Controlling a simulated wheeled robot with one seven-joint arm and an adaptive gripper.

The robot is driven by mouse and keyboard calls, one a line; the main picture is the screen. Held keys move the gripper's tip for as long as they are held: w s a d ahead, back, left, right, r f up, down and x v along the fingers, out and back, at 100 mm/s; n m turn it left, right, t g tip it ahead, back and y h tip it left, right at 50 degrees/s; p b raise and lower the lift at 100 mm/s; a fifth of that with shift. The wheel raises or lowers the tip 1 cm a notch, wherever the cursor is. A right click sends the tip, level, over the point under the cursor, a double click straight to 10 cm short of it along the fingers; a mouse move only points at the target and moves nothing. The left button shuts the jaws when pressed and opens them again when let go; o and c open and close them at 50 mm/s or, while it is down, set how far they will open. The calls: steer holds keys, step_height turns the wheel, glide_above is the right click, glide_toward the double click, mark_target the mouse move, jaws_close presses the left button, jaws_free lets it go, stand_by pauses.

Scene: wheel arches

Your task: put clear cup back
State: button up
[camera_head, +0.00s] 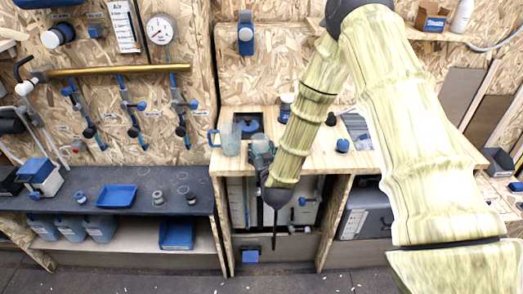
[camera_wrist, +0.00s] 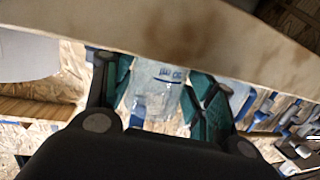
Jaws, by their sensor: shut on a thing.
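The clear cup (camera_head: 231,140) shows at the left front of the wooden counter in the head view, with a blue handle on its left side. In the wrist view the clear cup (camera_wrist: 153,95), with blue marks on it, is between the two green fingers of my gripper (camera_wrist: 158,88). My gripper (camera_head: 258,148) is shut on the cup, reaching it from the right at the counter's front. I cannot tell whether the cup touches the counter. The lower part of the cup is partly hidden in the wrist view.
The wooden counter (camera_head: 355,160) has a dark square recess with a blue thing (camera_head: 248,126) behind the cup. A dark shelf (camera_head: 150,183) at left holds a blue tray (camera_head: 116,196) and small fittings. A pale board edge (camera_wrist: 160,35) crosses the wrist view close by.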

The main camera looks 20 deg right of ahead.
steer(key=shift+f, duration=0.25)
steer(key=o, duration=1)
steer(key=shift+r, duration=0.1)
steer(key=shift+o, duration=0.2)
steer(key=shift+s+r, duration=0.1)
steer(key=shift+r, duration=0.05)
steer(key=s+a+r+b, duration=0.1)
steer(key=s+r+b, duration=0.15)
steer(key=s, duration=0.95)
steer(key=s+a+f+n+g+y, duration=0.1)
steer(key=s+f+g, duration=0.4)
steer(key=f, duration=0.5)
steer(key=s+f+g, duration=0.2)
steer(key=s+f, duration=0.4)
steer(key=f, duration=0.4)
steer(key=s+f+g, duration=0.4)
steer(key=s+f, duration=0.2)
steer(key=s, duration=0.6)
steer(key=s+d+f+g, duration=0.1)
steer(key=s+f+g, duration=0.4)
steer(key=s, duration=0.8)
step_height(320, 180, down, 2)
steer(key=shift+d+f+y+b, duration=0.1)
steer(key=shift+d+y+b, duration=0.2)
steer(key=shift+y, duration=0.1)
